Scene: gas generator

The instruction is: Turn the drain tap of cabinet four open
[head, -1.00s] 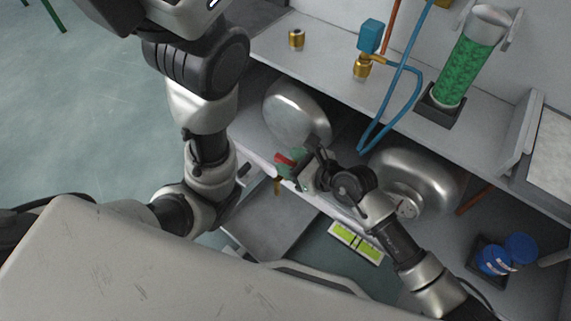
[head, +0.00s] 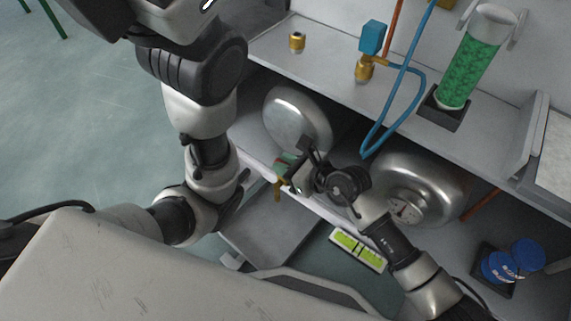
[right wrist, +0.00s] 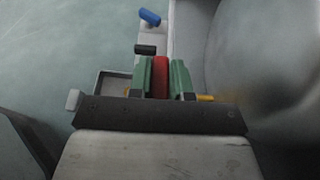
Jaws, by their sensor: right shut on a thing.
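My right gripper (head: 287,166) is at the front edge of the lower shelf, below the left steel tank (head: 298,120). In the right wrist view its green fingers (right wrist: 162,78) are shut on a red tap handle (right wrist: 161,77), one on each side. In the head view the fingers mostly hide the handle. A brass tap outlet (head: 278,190) hangs below the shelf edge there. Beyond the red handle, the right wrist view shows a black handle (right wrist: 146,50) and a blue handle (right wrist: 150,17). No cabinet number is readable. My left gripper is not in view.
A second steel tank (head: 425,180) with a dial lies right of my right gripper. A blue hose (head: 375,140) loops down from the upper shelf. A green-filled column (head: 467,70) stands above. A grey tray (head: 270,225) and a yellow-green panel (head: 358,248) lie below.

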